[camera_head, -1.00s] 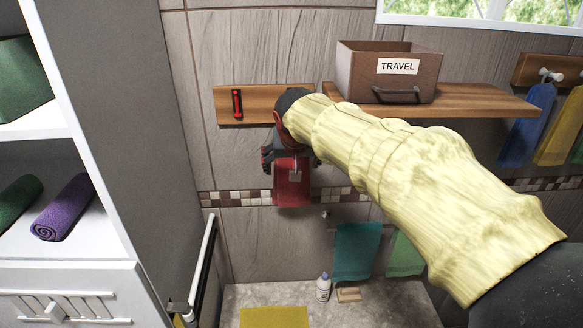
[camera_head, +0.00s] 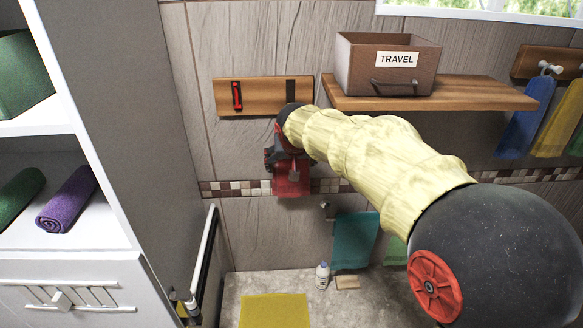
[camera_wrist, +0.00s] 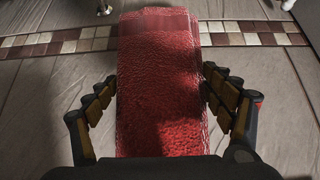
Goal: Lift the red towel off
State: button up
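The red towel (camera_head: 291,187) hangs against the tiled wall below the wooden hook board (camera_head: 262,97). Its lower end overlaps the mosaic band. In the wrist view the towel (camera_wrist: 160,105) fills the middle as a long textured strip. My gripper (camera_head: 289,163) is in front of the towel and hides its upper part in the head view. In the wrist view my gripper (camera_wrist: 157,82) is open, with one finger on each side of the towel. The fingers look close to its edges; contact cannot be told. The towel's hanging point is hidden.
A wooden shelf (camera_head: 465,97) with the TRAVEL box (camera_head: 360,65) juts out right of my gripper. A teal towel (camera_head: 356,240) hangs lower right. A white cabinet (camera_head: 110,215) with rolled towels stands left. A bottle (camera_head: 322,276) and yellow mat (camera_head: 273,311) are below.

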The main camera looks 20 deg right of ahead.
jog(key=shift+c, duration=1.2)
jog(key=c, duration=1)
jog(key=shift+r, duration=0.85)
jog(key=s+a+b, duration=0.1)
jog(key=s+b, duration=0.1)
jog(key=s, duration=0.7)
jog(key=s+a+b, duration=0.2)
jog(key=s, duration=0.6)
jog(key=shift+s+a, duration=0.25)
jog(key=shift+s, duration=0.1)
jog(key=shift+f, duration=0.1)
